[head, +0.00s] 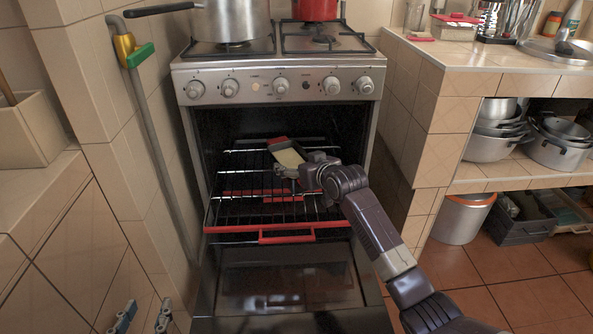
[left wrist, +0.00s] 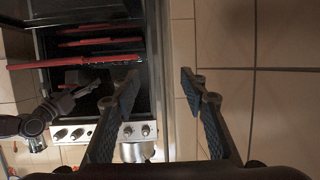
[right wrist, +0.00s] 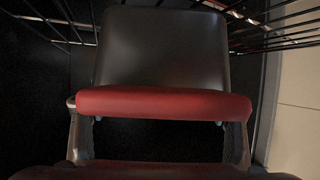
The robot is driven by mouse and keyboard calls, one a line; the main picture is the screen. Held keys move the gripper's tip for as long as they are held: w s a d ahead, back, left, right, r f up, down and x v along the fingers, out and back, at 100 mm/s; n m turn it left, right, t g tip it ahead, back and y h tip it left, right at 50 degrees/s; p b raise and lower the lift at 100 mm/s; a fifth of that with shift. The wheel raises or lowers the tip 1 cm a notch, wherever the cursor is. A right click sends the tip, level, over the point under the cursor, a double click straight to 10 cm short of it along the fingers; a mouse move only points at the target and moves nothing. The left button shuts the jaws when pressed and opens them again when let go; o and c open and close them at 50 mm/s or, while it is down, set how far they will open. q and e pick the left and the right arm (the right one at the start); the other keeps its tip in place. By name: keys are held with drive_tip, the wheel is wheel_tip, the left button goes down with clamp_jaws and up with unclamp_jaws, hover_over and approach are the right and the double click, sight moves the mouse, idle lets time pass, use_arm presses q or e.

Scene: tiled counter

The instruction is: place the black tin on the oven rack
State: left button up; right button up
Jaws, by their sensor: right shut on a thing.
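The black tin has a red edge (head: 277,140) in the head view, and its face looks pale there from glare. In the right wrist view the dark tin (right wrist: 165,50) fills the middle, with a thick red edge nearest me. My right gripper (head: 297,168) is shut on it; its fingers (right wrist: 158,135) lie at either side of the red edge. The tin is inside the oven, above or on the oven rack (head: 230,210); I cannot tell whether it touches. My left gripper (head: 140,318) is open and empty, low at the left, also in the left wrist view (left wrist: 160,75).
The oven door (head: 290,280) is down in front. Red bars (head: 290,234) edge the rack, which has free room to the left. A pot (head: 232,20) and a red pot (head: 316,8) stand on the stove. Tiled walls flank the oven.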

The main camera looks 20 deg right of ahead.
drive_tip(key=shift+f, duration=0.65)
use_arm(q)
drive_tip(key=r, duration=0.1)
drive_tip(key=r+t, duration=0.1)
drive_tip(key=w+r, duration=0.1)
drive_tip(key=shift+d+r+t+h, duration=0.1)
drive_tip(key=shift+d+t+h, duration=0.2)
drive_tip(key=shift+d, duration=0.05)
use_arm(e)
drive_tip(key=shift+f, duration=0.1)
drive_tip(key=o, duration=1.7)
drive_tip(key=shift+f, duration=0.15)
drive_tip(key=shift+s, duration=0.1)
drive_tip(key=p+v, duration=0.2)
drive_tip(key=v, duration=0.4)
use_arm(q)
drive_tip(key=s+a+f+g+y+p, duration=0.1)
drive_tip(key=s+a+f+g+y, duration=0.2)
drive_tip(key=s+f+g, duration=0.7)
drive_tip(key=s+a+f, duration=0.2)
drive_tip(key=s+f, duration=0.2)
drive_tip(key=shift+a+f+n, duration=0.3)
drive_tip(key=shift+f, duration=0.1)
use_arm(e)
drive_tip(key=v, duration=0.6)
